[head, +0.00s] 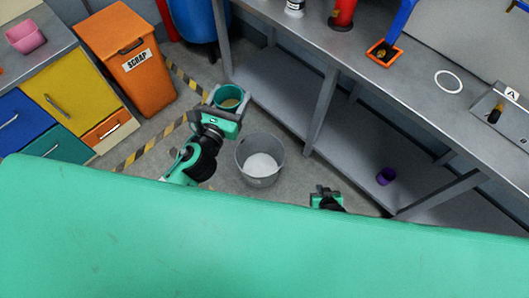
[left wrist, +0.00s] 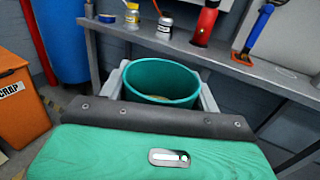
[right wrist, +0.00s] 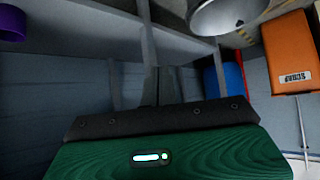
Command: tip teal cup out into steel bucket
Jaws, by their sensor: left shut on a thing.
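The teal cup (head: 229,92) is held upright by my left gripper (head: 229,103). In the left wrist view the cup (left wrist: 160,84) sits between the two pale fingers (left wrist: 160,92), and something tan shows low inside it. The steel bucket (head: 245,165) stands on the floor, right of and nearer than the cup in the head view. Its inside looks pale at the bottom. The bucket also shows at the top of the right wrist view (right wrist: 228,18). My right gripper (head: 326,192) is right of the bucket, with its fingers together and empty in the right wrist view (right wrist: 156,85).
A grey workbench (head: 408,92) with a lower shelf runs along the right, close to the cup. A purple cup (head: 386,176) is on that shelf. An orange scrap bin (head: 135,70) stands at the left. A green surface (head: 250,245) fills the front.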

